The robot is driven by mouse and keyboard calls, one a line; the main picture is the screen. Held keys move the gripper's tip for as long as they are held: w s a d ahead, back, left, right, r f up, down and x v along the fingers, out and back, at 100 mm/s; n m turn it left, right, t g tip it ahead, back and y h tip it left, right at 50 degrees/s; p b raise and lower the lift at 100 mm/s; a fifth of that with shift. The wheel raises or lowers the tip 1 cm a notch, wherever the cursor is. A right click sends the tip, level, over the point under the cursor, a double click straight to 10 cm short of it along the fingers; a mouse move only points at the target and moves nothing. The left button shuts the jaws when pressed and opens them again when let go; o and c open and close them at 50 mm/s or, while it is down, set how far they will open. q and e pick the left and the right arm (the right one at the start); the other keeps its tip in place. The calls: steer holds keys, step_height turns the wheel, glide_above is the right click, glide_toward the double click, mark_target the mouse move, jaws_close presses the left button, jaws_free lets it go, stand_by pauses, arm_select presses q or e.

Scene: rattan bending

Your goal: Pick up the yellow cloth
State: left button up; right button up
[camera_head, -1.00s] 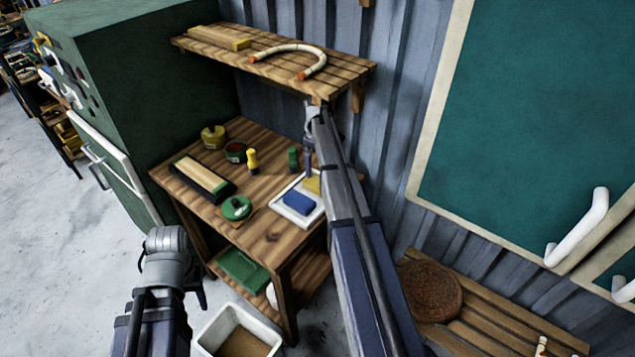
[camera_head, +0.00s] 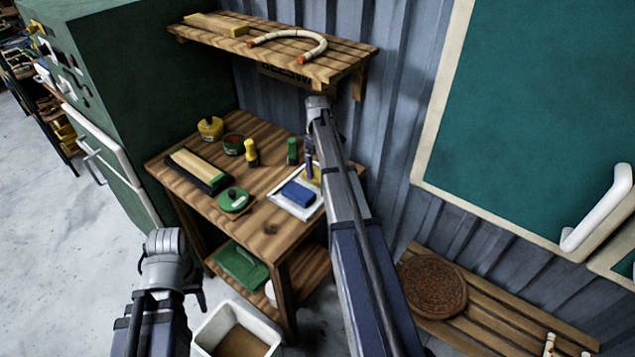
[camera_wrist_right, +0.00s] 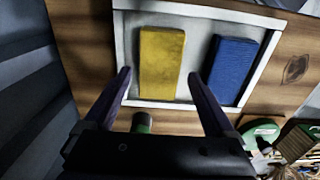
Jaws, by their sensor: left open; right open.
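The yellow cloth (camera_wrist_right: 161,62) lies flat in a shallow white tray (camera_wrist_right: 189,14), beside a blue cloth (camera_wrist_right: 235,66). In the head view a small part of the yellow cloth (camera_head: 314,174) shows behind my right gripper (camera_head: 309,165). The blue cloth (camera_head: 298,194) and the tray (camera_head: 284,203) are clearer there. My right gripper (camera_wrist_right: 159,76) is open, with one fingertip on each side of the yellow cloth's near part in the wrist view. Contact cannot be told. My left gripper (camera_head: 200,294) is low at the left, away from the bench, mostly hidden behind its wrist.
The wooden bench (camera_head: 270,235) also holds a sharpening stone (camera_head: 200,170), a green round tin (camera_head: 235,200), small bottles and pots. A shelf (camera_head: 300,65) with a bent rattan piece (camera_head: 290,38) is above. A white bin (camera_head: 237,330) stands below; a green cabinet is at left.

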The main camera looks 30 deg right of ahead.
mark_target(318, 174)
step_height(318, 174, down, 3)
steer(key=shift+b, duration=0.95)
arm_select(q)
step_height(318, 174, down, 3)
steer(key=shift+r, duration=0.1)
arm_select(e)
steer(key=shift+r, duration=0.15)
steer(key=shift+c, duration=0.2)
steer(key=c, duration=1.1)
